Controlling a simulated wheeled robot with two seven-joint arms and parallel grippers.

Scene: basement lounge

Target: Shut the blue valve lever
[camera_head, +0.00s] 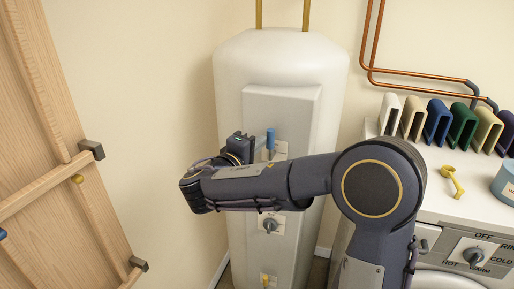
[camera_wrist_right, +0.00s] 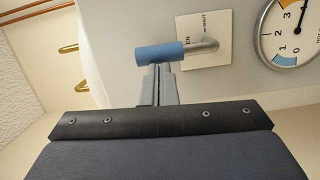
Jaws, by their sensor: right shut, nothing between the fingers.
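The valve lever has a blue grip (camera_head: 271,138) and stands upright on the front panel of the white tank (camera_head: 235,80) in the head view. In the right wrist view its blue grip (camera_wrist_right: 160,54) joins a bent grey metal rod over a white plate (camera_wrist_right: 205,62). The plate reads "SHUT", with "EN" visible of another word. My right gripper (camera_head: 237,147) is just left of the lever in the head view. In the wrist view its fingers (camera_wrist_right: 158,72) are together and empty, with their tips right at the blue grip; I cannot tell if they touch. My left gripper is out of view.
A dial gauge (camera_wrist_right: 290,30) is beside the plate. A grey knob (camera_head: 270,225) and a small yellow lever (camera_head: 266,280) are lower on the tank. A wooden door (camera_head: 60,150) stands left. At right, a white appliance (camera_head: 445,205) carries colored holders and a yellow key-like piece (camera_head: 452,180).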

